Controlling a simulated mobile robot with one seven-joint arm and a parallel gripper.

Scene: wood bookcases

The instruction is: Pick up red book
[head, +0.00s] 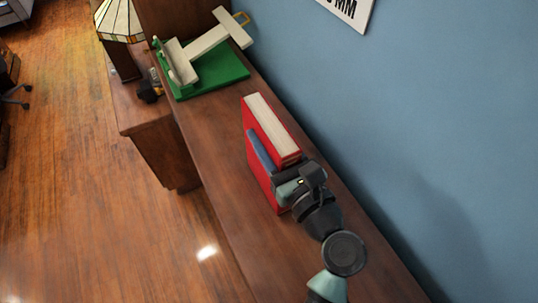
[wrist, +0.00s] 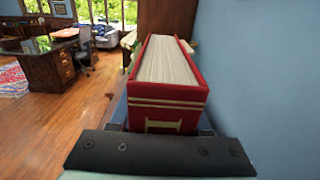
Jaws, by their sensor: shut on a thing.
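The red book (head: 272,127) stands upright, page edges up, on the top of the wooden bookcase. In the wrist view the red book (wrist: 168,90) fills the middle, its red spine with gold lines facing me.
A white model on a green base (head: 225,78) stands farther along the bookcase top (head: 205,125). A lamp (head: 118,20) is at the far left. The blue wall (head: 400,120) runs close along the right. Open floor (head: 80,180) lies left.

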